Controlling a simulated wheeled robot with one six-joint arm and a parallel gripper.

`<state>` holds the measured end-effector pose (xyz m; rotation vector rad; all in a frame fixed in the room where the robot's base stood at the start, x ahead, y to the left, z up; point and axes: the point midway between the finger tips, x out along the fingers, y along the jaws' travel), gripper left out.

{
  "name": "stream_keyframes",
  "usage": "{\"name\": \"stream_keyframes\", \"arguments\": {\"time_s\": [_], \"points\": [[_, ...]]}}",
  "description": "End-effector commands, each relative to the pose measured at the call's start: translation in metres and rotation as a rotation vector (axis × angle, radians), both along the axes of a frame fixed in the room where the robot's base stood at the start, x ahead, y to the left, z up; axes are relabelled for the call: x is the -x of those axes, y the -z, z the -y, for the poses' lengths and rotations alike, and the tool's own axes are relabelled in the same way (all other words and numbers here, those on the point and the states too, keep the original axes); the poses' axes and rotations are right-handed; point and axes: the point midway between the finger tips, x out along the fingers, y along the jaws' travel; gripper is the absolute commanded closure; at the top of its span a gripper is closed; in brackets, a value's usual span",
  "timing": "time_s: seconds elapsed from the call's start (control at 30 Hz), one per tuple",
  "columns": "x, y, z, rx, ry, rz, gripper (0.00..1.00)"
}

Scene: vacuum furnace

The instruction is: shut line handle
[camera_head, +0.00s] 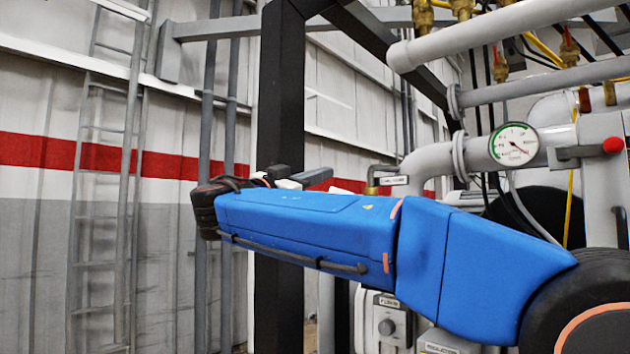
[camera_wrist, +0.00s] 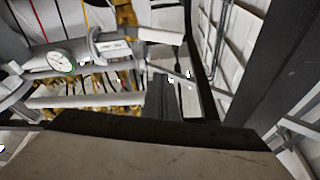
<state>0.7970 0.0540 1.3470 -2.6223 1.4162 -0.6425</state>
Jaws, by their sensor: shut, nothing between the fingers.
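A small valve (camera_head: 374,181) with a brass-coloured body and a pale label plate (camera_head: 393,181) stands left of the grey pipe elbow in the head view. In the wrist view my gripper (camera_wrist: 162,84) is shut and empty, below and right of the label. My arm hides what lies below the valve.
A round gauge (camera_head: 514,145) sits on the thick grey pipe (camera_head: 430,161) at right. A black upright post (camera_head: 281,95) stands behind my gripper. Overhead pipes (camera_head: 480,32) run across the upper right. A ladder (camera_head: 105,190) is at the left wall, with open room before it.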

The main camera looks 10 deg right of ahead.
Motion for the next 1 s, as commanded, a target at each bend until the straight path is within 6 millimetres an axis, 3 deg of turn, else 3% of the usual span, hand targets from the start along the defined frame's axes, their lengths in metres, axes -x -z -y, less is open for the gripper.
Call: {"name": "stream_keyframes", "arguments": {"time_s": [0.33, 0.6, 1.0], "points": [[-0.027, -0.018, 0.048, -0.001, 0.003, 0.000, 1.00], [-0.034, 0.015, 0.040, 0.001, -0.001, -0.003, 1.00], [-0.035, 0.021, 0.039, 0.000, -0.001, -0.001, 1.00]]}}
